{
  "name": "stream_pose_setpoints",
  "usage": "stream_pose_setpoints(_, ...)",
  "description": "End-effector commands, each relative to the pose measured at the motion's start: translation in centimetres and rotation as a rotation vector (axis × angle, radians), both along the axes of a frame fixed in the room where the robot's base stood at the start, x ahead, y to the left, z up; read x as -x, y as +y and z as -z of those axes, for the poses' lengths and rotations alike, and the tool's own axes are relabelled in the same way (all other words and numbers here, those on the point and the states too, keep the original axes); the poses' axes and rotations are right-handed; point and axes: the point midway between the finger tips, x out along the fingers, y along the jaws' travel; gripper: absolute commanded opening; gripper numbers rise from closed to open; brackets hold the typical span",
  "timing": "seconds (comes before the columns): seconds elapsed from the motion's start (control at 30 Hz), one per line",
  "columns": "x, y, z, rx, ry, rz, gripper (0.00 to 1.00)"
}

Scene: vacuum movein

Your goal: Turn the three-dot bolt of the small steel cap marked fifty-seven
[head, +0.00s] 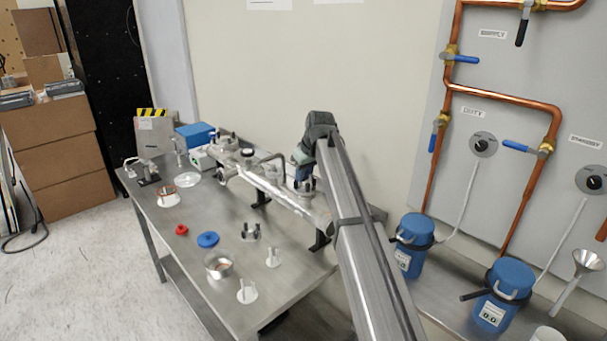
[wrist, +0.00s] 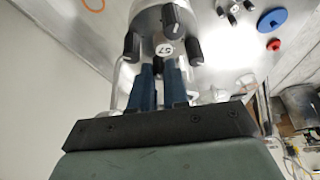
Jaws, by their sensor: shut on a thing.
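The small steel cap (wrist: 148,22) shows at the top of the wrist view, with a round white label (wrist: 165,48) reading 57. Several black bolt knobs stand around it, one (wrist: 131,47) to the left of the label and one (wrist: 194,44) to the right. My gripper (wrist: 160,72) has its blue fingers close together just below the label, shut on a bolt that the fingers mostly hide. I cannot make out its dots. In the head view my gripper (head: 303,161) is over the cap end of the steel pipe assembly (head: 270,186), and my arm partly covers it.
The steel table (head: 205,270) carries a blue disc (head: 208,240), a red ring (head: 181,230), a steel cup (head: 218,266) and white stands (head: 247,291). Blue canisters (head: 412,243) and copper pipes (head: 555,125) are at the right. The table's front left is fairly clear.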

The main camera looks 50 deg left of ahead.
Motion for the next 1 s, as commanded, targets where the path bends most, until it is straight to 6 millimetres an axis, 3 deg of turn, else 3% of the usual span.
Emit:
stream_pose_setpoints(0.5, 0.3, 0.1, 0.0, 0.0, 0.0, 0.378, 0.0)
stream_pose_setpoints(1.0, 0.34, 0.14, 0.01, 0.0, 0.001, 0.519, 0.0)
